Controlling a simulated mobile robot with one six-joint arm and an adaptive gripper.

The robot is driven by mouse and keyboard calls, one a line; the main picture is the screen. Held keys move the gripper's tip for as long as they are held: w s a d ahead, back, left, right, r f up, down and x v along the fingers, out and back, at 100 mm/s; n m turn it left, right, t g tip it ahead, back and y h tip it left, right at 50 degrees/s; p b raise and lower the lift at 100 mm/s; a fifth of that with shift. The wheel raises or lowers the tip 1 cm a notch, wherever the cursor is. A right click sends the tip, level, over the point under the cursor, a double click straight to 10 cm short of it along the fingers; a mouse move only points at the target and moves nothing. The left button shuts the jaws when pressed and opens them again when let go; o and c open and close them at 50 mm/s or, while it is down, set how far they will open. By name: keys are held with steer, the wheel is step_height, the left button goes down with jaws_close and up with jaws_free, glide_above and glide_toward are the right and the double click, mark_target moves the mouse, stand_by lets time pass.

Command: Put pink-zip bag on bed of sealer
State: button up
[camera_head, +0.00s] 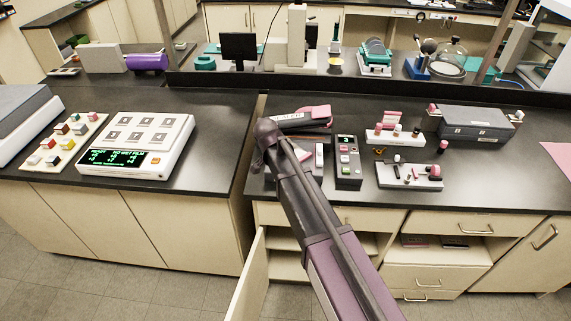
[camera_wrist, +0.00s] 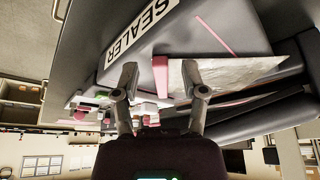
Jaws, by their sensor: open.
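The sealer (camera_wrist: 143,25), a dark device with a white SEALER label, fills the upper part of the wrist view. In the head view the sealer (camera_head: 298,119) is partly covered by my arm. A translucent, wrinkled bag (camera_wrist: 232,73) with pink along it lies against the sealer's dark surface in the wrist view. I take it for the pink-zip bag; whether it rests fully on the bed I cannot tell. The right fingertip overlaps the bag's left edge in the picture; contact is unclear. The head view hides the fingers.
A dark control box (camera_head: 348,163) stands just right of my arm. Small racks with pink-capped items (camera_head: 409,176) and a grey case (camera_head: 474,124) stand farther right. A white panel instrument (camera_head: 132,143) is on the left counter. A cabinet door (camera_head: 250,283) hangs open below.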

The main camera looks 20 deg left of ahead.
steer(key=p+v, duration=1)
steer(key=v, duration=0.1)
steer(key=shift+s+r+p, duration=0.15)
steer(key=shift+r+p, duration=0.15)
steer(key=shift+r, duration=0.05)
steer(key=shift+a, duration=0.1)
stand_by(0.9)
steer(key=d+f+n+g, duration=0.1)
steer(key=d+n+g, duration=0.1)
steer(key=d, duration=2)
steer(key=s+d+n+g+y, duration=0.1)
steer(key=s+d, duration=0.3)
steer(key=d, duration=0.6)
steer(key=s+d+n+y, duration=0.1)
steer(key=s+d+n, duration=0.2)
steer(key=d, duration=0.7)
steer(key=shift+s+d+f+g, duration=0.25)
steer(key=shift+s+d+g, duration=0.15)
steer(key=shift+s, duration=0.8)
step_height(320, 180, down, 4)
steer(key=b, duration=0.4)
steer(key=shift+f, duration=0.1)
